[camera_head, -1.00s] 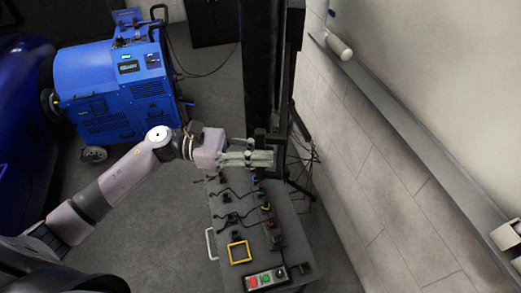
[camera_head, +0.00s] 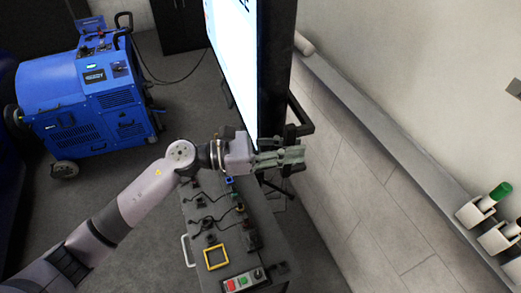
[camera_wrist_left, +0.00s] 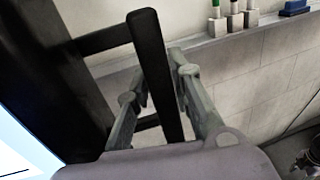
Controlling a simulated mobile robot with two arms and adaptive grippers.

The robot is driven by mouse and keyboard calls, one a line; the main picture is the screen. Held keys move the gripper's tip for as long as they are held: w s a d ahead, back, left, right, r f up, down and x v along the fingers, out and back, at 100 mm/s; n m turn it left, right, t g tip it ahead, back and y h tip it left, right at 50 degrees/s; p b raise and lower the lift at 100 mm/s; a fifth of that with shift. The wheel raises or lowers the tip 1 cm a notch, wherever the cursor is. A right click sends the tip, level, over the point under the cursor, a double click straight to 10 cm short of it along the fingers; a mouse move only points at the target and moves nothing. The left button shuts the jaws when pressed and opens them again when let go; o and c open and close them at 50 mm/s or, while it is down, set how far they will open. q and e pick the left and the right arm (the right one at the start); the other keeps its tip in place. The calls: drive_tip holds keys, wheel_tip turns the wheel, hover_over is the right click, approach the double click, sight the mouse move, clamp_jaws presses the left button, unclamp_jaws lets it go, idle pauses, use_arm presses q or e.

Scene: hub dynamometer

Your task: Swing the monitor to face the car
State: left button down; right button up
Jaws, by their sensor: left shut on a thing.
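The tall monitor (camera_head: 238,60) stands at the top middle of the head view, its lit white screen turned obliquely to the left. A corner of the screen (camera_wrist_left: 18,150) shows at the lower left of the wrist view. A black bar handle (camera_wrist_left: 158,75) sticks out from the monitor's side. My left gripper (camera_head: 297,160) is shut on this handle, with its fingers (camera_wrist_left: 162,85) on either side of the bar. The dark blue car (camera_head: 10,185) shows only as a sliver at the left edge. My right gripper is not in view.
A blue wheeled machine (camera_head: 90,95) stands at the left. Below my left arm is a control table (camera_head: 270,235) with cables, a yellow frame and push buttons. A wall ledge (camera_head: 385,130) with holders runs along the right. Grey floor is clear at the lower left.

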use_arm(q)
drive_tip(key=x, duration=0.2)
drive_tip(key=shift+w+d, duration=0.2)
drive_tip(key=shift+d, duration=0.15)
drive_tip(key=c, duration=1.8)
unclamp_jaws()
drive_tip(key=shift+c, duration=0.2)
drive_tip(key=o, duration=0.4)
drive_tip(key=shift+a, duration=0.1)
drive_tip(key=shift+c, duration=0.2)
drive_tip(key=v, duration=1.2)
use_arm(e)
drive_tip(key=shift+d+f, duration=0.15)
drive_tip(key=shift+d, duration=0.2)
